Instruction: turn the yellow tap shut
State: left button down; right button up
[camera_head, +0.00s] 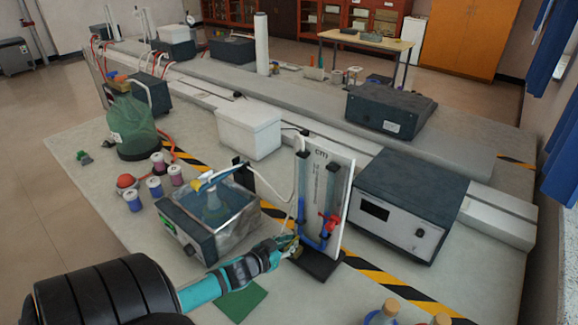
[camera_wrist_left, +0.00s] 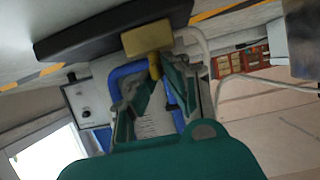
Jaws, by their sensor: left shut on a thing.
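The yellow tap shows in the left wrist view (camera_wrist_left: 147,39) as a yellow block with a short stem, by the blue tube and the dark base. My left gripper (camera_wrist_left: 161,80) is shut on the tap, its fingers on either side of the stem. In the head view my left gripper (camera_head: 288,243) reaches the lower left side of the white board (camera_head: 343,185) with blue-liquid tubes. The tap is mostly hidden there by the fingers. A red tap (camera_head: 328,223) sits on the right tube. My right gripper is out of view.
A glass-sided bath (camera_head: 232,226) with a bottle stands close to the left of my gripper. A dark instrument box (camera_head: 412,200) stands right of the board. A green mat (camera_head: 240,302) lies below my left arm. Coloured spools (camera_head: 154,187) stand at left.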

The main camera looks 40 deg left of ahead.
pick_arm(q)
jog(key=shift+d, duration=0.1)
jog(key=c, duration=1.7)
grip_release()
jog(key=v, duration=1.2)
